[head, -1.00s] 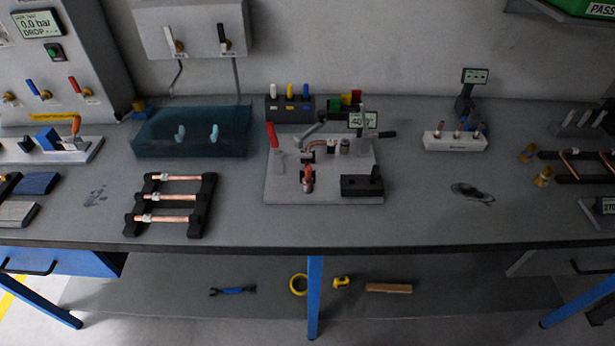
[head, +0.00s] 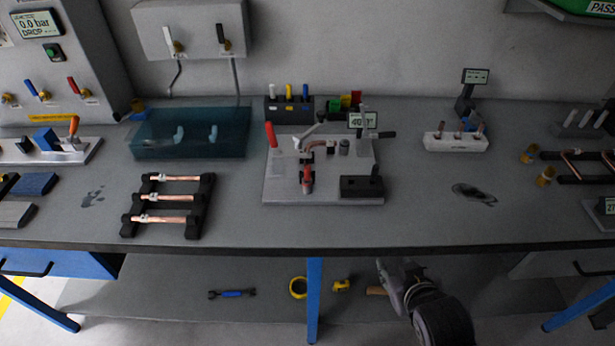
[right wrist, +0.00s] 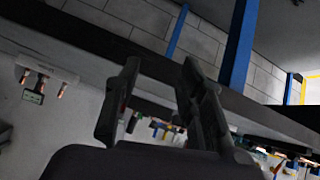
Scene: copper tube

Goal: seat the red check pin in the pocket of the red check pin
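My right gripper (head: 395,270) is low in the head view, in front of the bench's front edge, away from the things on top. In the right wrist view (right wrist: 160,72) its two fingers stand apart with nothing between them. I cannot single out the red check pin for sure. I cannot make out the pocket. My left gripper is out of view.
The bench (head: 240,225) has clear room near its front edge. A black rack with copper tubes (head: 172,197) and a teal tray (head: 190,143) lie left of the fixture. A dark pin block (head: 289,115) stands behind it. A white block (head: 456,144) stands to the right.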

